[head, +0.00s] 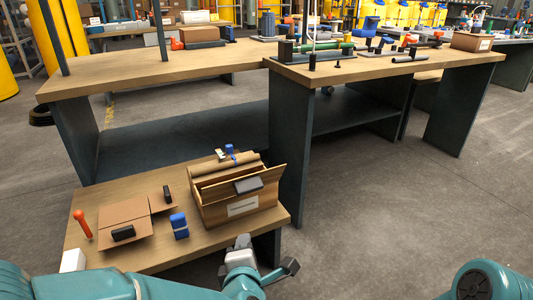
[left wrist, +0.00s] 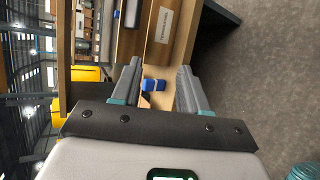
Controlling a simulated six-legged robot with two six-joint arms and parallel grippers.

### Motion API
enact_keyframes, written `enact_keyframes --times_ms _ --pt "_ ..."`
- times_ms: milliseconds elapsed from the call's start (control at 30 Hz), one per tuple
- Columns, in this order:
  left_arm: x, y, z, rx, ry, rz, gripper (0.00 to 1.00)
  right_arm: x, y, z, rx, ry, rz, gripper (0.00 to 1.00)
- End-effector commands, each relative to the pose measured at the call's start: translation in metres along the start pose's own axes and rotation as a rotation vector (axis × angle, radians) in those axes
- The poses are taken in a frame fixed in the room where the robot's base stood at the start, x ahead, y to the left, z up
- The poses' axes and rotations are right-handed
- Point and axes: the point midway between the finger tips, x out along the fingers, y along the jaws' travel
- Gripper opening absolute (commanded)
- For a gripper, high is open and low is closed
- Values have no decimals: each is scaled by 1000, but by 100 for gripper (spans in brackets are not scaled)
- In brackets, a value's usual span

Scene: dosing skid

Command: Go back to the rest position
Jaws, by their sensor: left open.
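My left arm (head: 130,285) comes in from the lower left in the head view. My left gripper (head: 266,262) is at the near edge of the low bench, at its right corner. In the left wrist view my left gripper (left wrist: 158,78) is open, its two grey fingers apart with nothing held between them. A blue object (left wrist: 153,85) shows beyond the fingers. A teal part of my right arm (head: 487,283) shows at the lower right of the head view; my right gripper is not in view.
The low bench (head: 150,252) carries a labelled wooden box (head: 211,212), an open cardboard box (head: 110,213), a blue item (head: 179,225) and an orange tool (head: 83,224). Taller workbenches (head: 130,78) stand behind. Floor (head: 400,220) to the right is clear.

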Motion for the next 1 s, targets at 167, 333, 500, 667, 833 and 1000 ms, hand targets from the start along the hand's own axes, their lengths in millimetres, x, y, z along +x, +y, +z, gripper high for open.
enact_keyframes --times_ms 167,333,500,667,833,1000 --pt "-4 39 -22 -11 79 -35 44 -53 -20 -4 -3 -2 0 43" --pt "-8 64 -68 10 209 -138 44 -127 -48 -7 -8 -11 -1 43" --pt "-22 69 -102 104 241 -285 44 -194 -74 -6 -14 -27 -2 43" --pt "-50 58 -121 271 169 -474 44 -255 -98 -5 -19 -46 -3 43" --pt "-90 35 -124 477 -13 -672 44 -305 -118 -2 -24 -67 -3 43" --pt "-147 7 -110 730 -335 -834 44 -344 -133 2 -27 -89 -4 43"
